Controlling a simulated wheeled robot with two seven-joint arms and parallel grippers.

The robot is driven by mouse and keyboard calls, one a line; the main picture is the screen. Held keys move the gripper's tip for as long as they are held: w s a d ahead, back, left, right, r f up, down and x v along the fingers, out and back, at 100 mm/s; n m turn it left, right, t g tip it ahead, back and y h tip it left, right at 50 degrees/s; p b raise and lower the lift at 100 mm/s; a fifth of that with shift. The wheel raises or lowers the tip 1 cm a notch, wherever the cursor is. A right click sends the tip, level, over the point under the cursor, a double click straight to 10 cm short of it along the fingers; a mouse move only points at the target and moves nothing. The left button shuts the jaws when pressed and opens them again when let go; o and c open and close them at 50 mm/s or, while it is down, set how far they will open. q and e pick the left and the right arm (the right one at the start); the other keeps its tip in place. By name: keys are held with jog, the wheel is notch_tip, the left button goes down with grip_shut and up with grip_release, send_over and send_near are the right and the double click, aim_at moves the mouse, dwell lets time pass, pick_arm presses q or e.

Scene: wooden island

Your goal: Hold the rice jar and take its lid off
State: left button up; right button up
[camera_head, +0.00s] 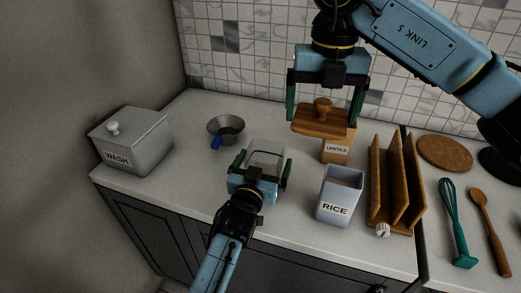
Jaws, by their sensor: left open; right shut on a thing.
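The rice jar (338,200) is a pale blue-grey square jar labelled RICE. It stands upright on the counter with its top open and no lid on it. My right gripper (323,112) is shut on a wooden lid (318,125) with a round knob and holds it in the air, up and left of the rice jar in the picture. My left gripper (263,168) is open, low over the counter to the left of the rice jar. A clear container (267,147) shows between and beyond its fingers; I cannot tell whether they touch it.
A LENTILS jar (337,150) stands behind the rice jar, its top partly hidden by the lid. A wooden rack (393,185) is close on the right, with a whisk (456,220) and spoon (488,230) beyond.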

aim_at(324, 102)
jog(key=shift+r+p, duration=1.9)
jog(key=shift+r, duration=0.2)
pick_arm(q)
jog(key=v, duration=0.6)
jog(key=shift+s, duration=0.1)
jog(key=v, duration=1.2)
pick_arm(e)
jog(key=shift+f, duration=0.15)
jog(key=shift+c, duration=0.2)
